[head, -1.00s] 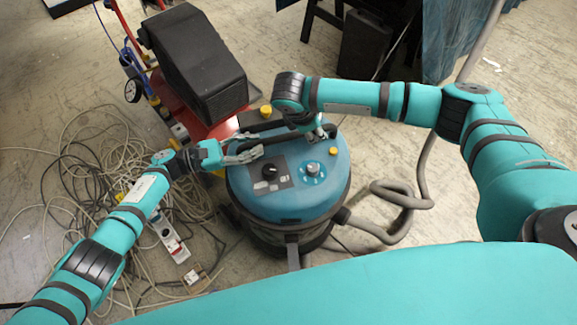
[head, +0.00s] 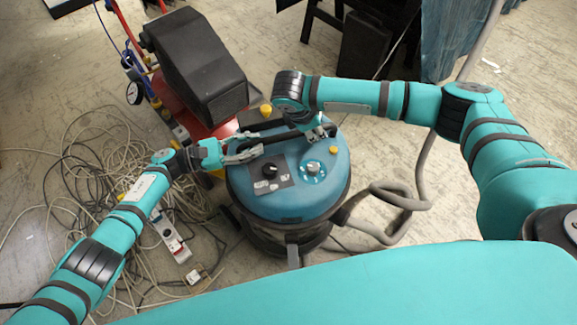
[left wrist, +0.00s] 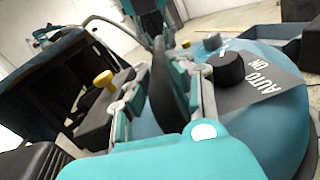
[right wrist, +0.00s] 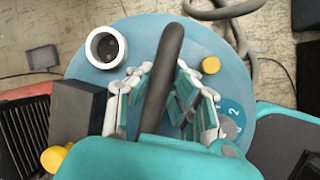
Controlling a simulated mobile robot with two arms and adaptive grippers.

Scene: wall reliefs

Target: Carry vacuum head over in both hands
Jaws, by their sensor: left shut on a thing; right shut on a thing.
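The vacuum head (head: 300,203) is a round teal lid with a dark knob and a black carrying handle (head: 284,137), on top of the dark vacuum drum. My left gripper (head: 258,143) is shut on the left end of the handle. In the left wrist view, the dark handle (left wrist: 162,85) stands between its fingers. My right gripper (head: 320,132) is shut on the right part of the handle. In the right wrist view, the handle (right wrist: 164,70) runs between its finger pads. I cannot tell whether the head is clear of the drum.
A grey hose (head: 402,197) curls to the right of the vacuum. Tangled cables (head: 95,170) and a power strip (head: 172,238) lie on the floor at left. A red machine with a black box (head: 203,80) stands behind left. Dark furniture (head: 362,45) stands behind.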

